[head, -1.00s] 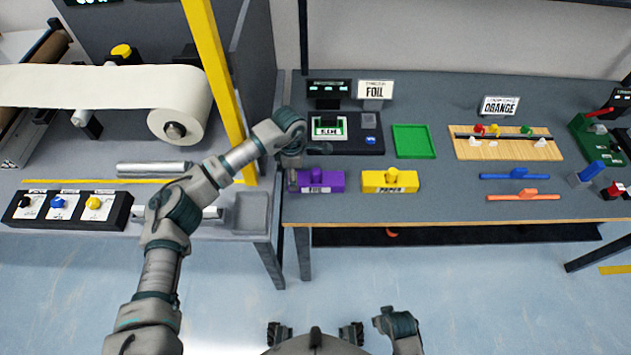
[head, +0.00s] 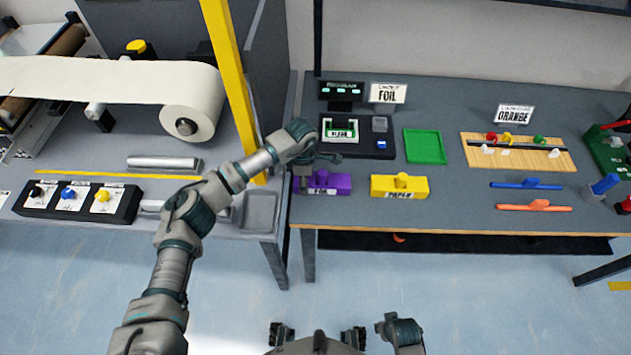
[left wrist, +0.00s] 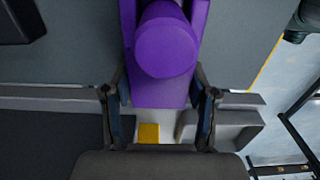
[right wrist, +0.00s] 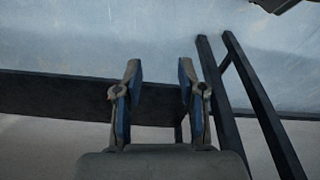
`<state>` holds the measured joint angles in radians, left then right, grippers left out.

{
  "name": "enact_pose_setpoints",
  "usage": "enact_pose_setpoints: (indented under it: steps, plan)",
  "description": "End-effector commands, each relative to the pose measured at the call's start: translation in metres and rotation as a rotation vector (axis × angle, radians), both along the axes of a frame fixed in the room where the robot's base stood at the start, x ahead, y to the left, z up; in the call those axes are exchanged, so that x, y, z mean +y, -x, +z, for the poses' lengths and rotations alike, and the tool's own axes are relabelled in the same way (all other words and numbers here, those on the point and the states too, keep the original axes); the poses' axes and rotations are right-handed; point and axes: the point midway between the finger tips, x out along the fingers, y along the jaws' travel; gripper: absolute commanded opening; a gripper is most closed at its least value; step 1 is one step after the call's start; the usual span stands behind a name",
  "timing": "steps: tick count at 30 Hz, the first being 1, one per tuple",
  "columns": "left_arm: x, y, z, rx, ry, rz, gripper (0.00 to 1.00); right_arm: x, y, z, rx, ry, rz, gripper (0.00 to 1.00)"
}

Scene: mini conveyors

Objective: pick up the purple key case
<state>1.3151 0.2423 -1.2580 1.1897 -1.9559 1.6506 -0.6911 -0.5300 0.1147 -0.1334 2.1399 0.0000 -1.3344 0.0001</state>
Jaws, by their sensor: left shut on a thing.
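The purple key case (head: 335,187) is a block with a round knob on top and a label on its front. It lies near the front left of the grey table. My left gripper (head: 304,180) is at its left end. In the left wrist view, the fingers of my left gripper (left wrist: 162,90) are shut on the end of the purple key case (left wrist: 160,88), one on each side. Whether the case is clear of the table cannot be told. My right gripper (right wrist: 161,82) is open and empty, with floor and a table frame behind it.
A yellow case (head: 415,187) sits just right of the purple one. A black device (head: 375,148) and a green tray (head: 425,147) stand behind them.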

Motion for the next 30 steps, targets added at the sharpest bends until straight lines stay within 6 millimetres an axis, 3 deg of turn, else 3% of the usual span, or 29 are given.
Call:
enact_pose_setpoints:
  steps: [5,11,17,24,30]
  plan:
    - [0.001,0.000,0.007,-0.001,-0.004,0.002,0.12,0.001,-0.001,0.001,-0.003,-0.001,0.001,0.40]
    - [0.001,-0.001,0.036,-0.004,-0.003,0.001,0.12,0.001,-0.001,-0.001,-0.007,-0.002,0.001,0.40]
    - [-0.003,0.041,0.040,-0.001,-0.003,-0.005,0.12,0.003,0.001,-0.020,0.002,-0.004,0.004,0.40]
    - [-0.010,0.108,0.046,0.000,-0.002,-0.005,0.12,0.002,0.002,-0.034,0.005,-0.003,0.004,0.40]
    - [-0.015,0.145,0.048,0.000,-0.002,-0.002,0.12,0.002,0.003,-0.038,0.006,-0.002,0.004,0.40]
